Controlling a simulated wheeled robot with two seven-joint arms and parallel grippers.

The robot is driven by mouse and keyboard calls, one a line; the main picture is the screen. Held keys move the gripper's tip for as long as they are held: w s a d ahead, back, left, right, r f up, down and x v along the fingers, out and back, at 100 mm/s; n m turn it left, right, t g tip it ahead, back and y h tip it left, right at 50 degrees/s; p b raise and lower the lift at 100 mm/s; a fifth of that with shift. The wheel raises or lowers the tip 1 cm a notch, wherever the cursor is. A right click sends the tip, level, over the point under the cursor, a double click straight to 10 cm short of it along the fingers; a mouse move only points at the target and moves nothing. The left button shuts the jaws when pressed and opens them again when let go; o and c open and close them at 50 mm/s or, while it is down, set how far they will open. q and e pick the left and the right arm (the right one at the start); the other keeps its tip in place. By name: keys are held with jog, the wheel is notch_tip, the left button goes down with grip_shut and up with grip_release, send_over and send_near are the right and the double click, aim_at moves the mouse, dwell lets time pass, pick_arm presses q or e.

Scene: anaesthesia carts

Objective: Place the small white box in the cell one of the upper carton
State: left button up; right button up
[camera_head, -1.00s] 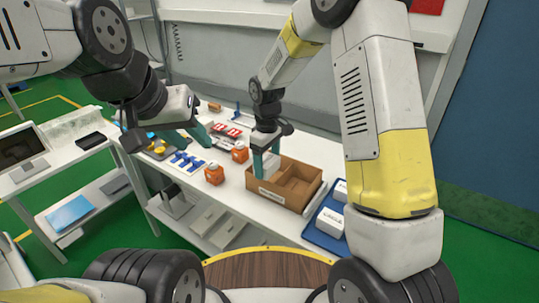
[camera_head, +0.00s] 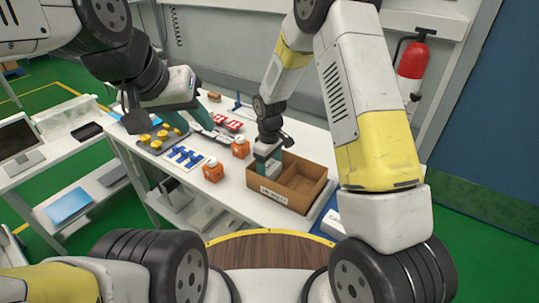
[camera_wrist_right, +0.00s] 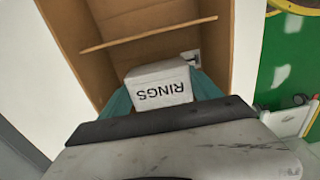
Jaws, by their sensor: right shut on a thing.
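The small white box (camera_wrist_right: 160,85), lettered RINGS, is held between the teal fingers of my right gripper (camera_head: 267,168). In the wrist view the box is at the carton's opening, on the near side of a divider. The brown open carton (camera_head: 304,186) stands on the white table, and my right gripper is over its left part. In the head view the box is mostly hidden by the gripper. I cannot tell whether the box touches the carton floor. My left gripper (camera_head: 188,108) is empty and looks open, above the table's far left part.
Two orange-and-white containers (camera_head: 213,172) (camera_head: 240,148) stand left of the carton. Blue parts (camera_head: 186,157) and a grey tray with yellow pieces (camera_head: 158,138) lie further left. A blue tray with a white box (camera_head: 332,222) is right of the carton, partly behind my arm.

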jog(key=shift+f, duration=0.35)
jog(key=o, duration=1.4)
jog(key=shift+f, duration=0.15)
jog(key=shift+o, duration=0.2)
notch_tip(320, 180, up, 12)
jog(key=shift+f, duration=0.1)
notch_tip(320, 180, up, 9)
jog(key=m+t, duration=0.1)
jog(key=m, duration=0.1)
send_over(269, 166)
jog(key=s+d, duration=0.3)
jog(key=d, duration=0.1)
jog(key=s+d+r+m+t, duration=0.1)
jog(key=s+d+r+m, duration=0.2)
jog(key=s, duration=0.3)
jog(key=s+d+r+m+t+y, duration=0.1)
jog(key=s+d+r+m+t, duration=0.1)
jog(key=s+d+r, duration=0.2)
jog(key=s+d+r+m+t+y, duration=0.1)
jog(key=s+d+r+m+t, duration=0.1)
jog(key=s+r, duration=0.3)
jog(key=s+d+m, duration=0.1)
jog(key=s, duration=0.3)
jog(key=shift+s+d+r+m, duration=0.2)
jog(key=shift+s+r+m, duration=0.1)
jog(key=shift+r, duration=0.1)
jog(key=shift+w, duration=0.1)
